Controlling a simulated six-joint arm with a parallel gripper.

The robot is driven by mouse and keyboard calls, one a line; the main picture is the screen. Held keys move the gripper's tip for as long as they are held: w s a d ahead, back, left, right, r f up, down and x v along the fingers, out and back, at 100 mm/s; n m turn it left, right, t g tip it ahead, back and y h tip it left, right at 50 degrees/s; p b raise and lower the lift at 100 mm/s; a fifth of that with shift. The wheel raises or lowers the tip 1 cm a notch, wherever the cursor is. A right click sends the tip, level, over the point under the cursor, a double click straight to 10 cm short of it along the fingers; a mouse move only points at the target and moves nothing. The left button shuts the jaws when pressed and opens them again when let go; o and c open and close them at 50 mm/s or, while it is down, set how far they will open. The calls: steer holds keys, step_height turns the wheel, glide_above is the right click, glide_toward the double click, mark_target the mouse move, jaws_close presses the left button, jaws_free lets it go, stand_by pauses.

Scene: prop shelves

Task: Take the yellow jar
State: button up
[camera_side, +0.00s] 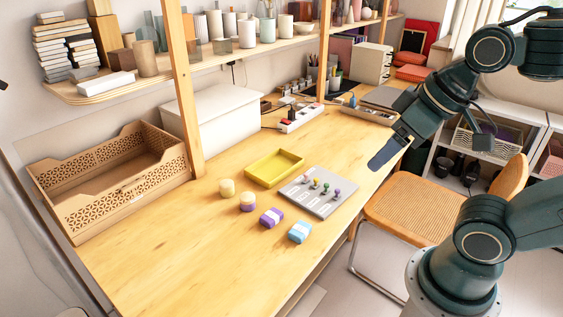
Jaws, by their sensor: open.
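A small pale yellow jar (227,188) stands upright on the wooden desk, left of the yellow tray. My gripper (376,166) is above the desk's right edge, well to the right of both jars. It points down and to the left. It is open and holds nothing. It shows nearly edge-on, so the gap between the fingers is hard to see.
A shallow yellow tray (274,181) and a grey board (326,207) with coloured pegs lie between my gripper and the jars. A wooden crate (78,226) stands left. The front desk is clear.

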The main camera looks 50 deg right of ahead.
steer(key=shift+w, duration=0.1)
steer(key=n+g+y, duration=0.3)
steer(key=n+y, duration=0.1)
steer(key=n, duration=0.6)
glide_above(227, 182)
steer(key=s+d, duration=0.4)
step_height(227, 182, down, 19)
steer(key=shift+w+a, duration=0.1)
steer(key=shift+w, duration=0.15)
steer(key=shift+f, duration=0.1)
steer(key=shift+x, duration=4.15)
steer(key=shift+w, duration=0.2)
